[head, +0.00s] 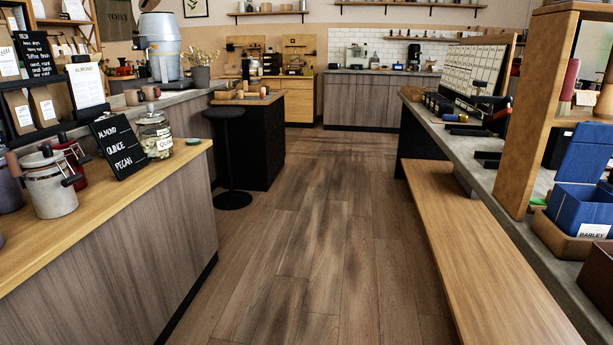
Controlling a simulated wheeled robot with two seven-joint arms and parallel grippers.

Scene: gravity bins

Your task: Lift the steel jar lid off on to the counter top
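A glass jar (156,141) with pale contents and a partly readable label stands near the far end of the wooden counter top (110,196) at the left. A grey, steel-looking lid (151,118) sits on top of the jar. Neither of my grippers shows in the head view.
A black sign (118,147) reading almond, quince, pecan stands beside the jar. A whitish clamp-lid canister (49,184) and a red canister (74,162) are nearer on the counter. A small green thing (193,141) lies right of the jar. The wooden floor (300,230) ahead is clear. A bench (470,255) runs along the right.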

